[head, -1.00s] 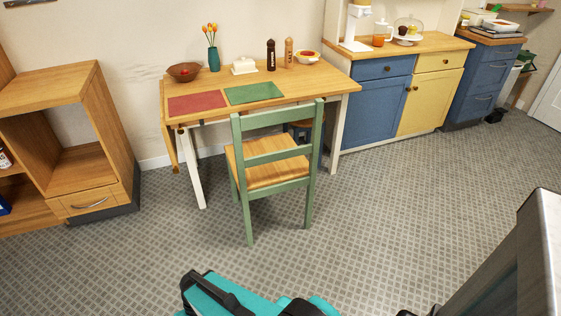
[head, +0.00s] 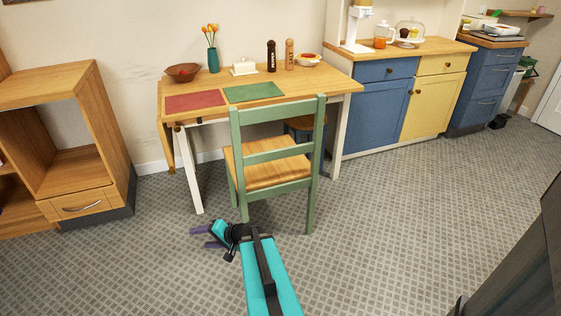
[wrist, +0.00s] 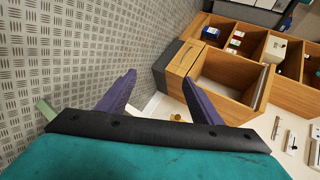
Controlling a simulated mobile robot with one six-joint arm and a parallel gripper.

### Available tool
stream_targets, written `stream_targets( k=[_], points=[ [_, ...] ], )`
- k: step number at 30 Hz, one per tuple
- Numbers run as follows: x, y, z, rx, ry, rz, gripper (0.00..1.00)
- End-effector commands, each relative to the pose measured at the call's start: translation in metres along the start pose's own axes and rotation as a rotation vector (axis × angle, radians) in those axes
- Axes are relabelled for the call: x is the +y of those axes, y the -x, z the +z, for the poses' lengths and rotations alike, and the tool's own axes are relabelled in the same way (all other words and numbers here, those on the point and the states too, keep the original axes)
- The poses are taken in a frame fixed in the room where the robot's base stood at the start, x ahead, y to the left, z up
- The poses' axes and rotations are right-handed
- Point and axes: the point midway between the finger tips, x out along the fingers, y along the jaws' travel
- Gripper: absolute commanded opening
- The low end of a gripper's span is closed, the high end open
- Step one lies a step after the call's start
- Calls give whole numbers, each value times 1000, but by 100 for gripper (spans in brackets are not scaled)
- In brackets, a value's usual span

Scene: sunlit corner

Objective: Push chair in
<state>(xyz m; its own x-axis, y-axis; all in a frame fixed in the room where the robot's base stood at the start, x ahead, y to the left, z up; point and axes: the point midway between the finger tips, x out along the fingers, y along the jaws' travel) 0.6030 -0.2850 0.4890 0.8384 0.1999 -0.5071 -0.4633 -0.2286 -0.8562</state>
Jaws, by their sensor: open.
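The chair (head: 265,172) has a green frame and a wooden seat. It stands upright at the near side of the wooden table (head: 205,116), with its back towards me. Most of its seat shows in front of the table edge. My gripper (head: 201,237), with two purple fingers, is open and empty. It is low over the floor, to the left of the chair's near legs, with its fingers pointing left. In the wrist view, both fingers (wrist: 160,75) are spread apart. A pale green piece at the left there may be part of the chair.
A wooden shelf unit (head: 82,208) stands at the left. Blue and yellow cabinets (head: 375,118) stand right of the table. A stool (head: 300,130) is partly hidden under the table. The tiled floor is clear to the left and right of the chair.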

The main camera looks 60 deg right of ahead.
Motion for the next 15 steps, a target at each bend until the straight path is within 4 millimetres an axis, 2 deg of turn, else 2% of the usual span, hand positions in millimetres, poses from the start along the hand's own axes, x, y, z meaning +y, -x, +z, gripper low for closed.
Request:
stream_targets(
  k=[1,3,8,15],
  points=[
    [4,8,-26,59,-25,-31,59],
    [2,24,-58,137,-57,-74,59],
    [4,68,-130,315,-129,-170,59],
    [18,157,-226,582,-228,-304,59]
  ],
)
